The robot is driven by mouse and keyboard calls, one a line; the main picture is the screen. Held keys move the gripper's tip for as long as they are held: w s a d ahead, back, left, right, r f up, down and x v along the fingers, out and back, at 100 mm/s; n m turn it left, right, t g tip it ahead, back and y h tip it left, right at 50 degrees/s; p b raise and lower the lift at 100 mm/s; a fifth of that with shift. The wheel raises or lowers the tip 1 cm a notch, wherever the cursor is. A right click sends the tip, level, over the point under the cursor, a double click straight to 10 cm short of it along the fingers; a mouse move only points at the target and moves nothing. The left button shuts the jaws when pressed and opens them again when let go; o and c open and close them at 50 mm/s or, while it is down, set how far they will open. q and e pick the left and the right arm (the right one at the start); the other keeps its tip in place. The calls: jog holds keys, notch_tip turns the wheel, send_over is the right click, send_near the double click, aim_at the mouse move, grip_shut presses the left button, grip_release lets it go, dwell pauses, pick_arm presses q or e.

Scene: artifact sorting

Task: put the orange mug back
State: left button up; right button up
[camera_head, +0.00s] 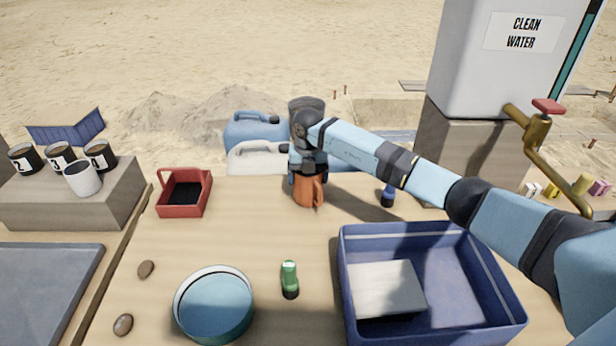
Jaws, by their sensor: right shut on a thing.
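The orange mug (307,192) is at the far middle of the wooden table, with its handle toward the right and front. My right gripper (308,174) is above it, pointing down, and is shut on it. The gripper hides the mug's upper part. I cannot tell whether the mug's base touches the table. My left gripper is not in view.
A blue bin (460,275) with a pale block fills the right front. Mugs (82,179) stand on a left block. The table's middle is clear.

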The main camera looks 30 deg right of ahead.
jog(key=shift+f, duration=0.1)
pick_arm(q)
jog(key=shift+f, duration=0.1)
pick_arm(e)
jog(key=o, duration=0.7)
pick_arm(q)
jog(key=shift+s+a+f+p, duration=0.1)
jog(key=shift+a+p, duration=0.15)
jog(key=shift+p, duration=0.85)
pick_arm(e)
notch_tip(320, 180, up, 12)
jog(key=shift+r, duration=0.1)
